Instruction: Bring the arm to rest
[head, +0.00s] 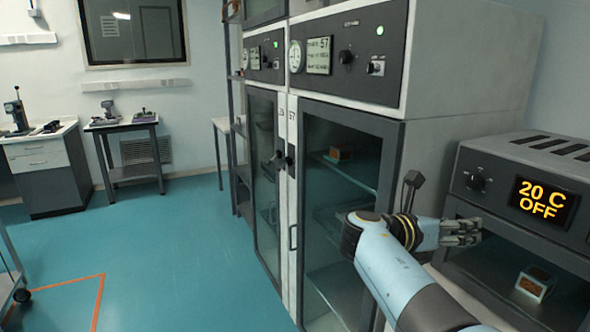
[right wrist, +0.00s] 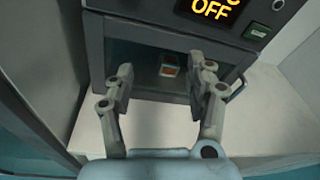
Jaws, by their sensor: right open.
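My right arm (head: 400,275) reaches in from the bottom right in the head view. Its gripper (head: 472,232) is in front of the grey oven with the orange display (head: 541,198), which reads "20 C OFF". In the right wrist view the gripper (right wrist: 163,95) is open, with nothing between its fingers. Beyond the fingers a small block with an orange-red face (right wrist: 169,70) sits inside the oven's dark chamber. It also shows in the head view (head: 534,284), apart from the gripper. My left gripper is not in view.
Tall cabinets (head: 347,60) with glass doors stand left of my right arm; a small orange box (head: 341,153) sits on a shelf inside. A pale bench surface (right wrist: 265,115) lies below the oven. Benches with instruments (head: 122,124) stand far left. The teal floor (head: 150,250) is open.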

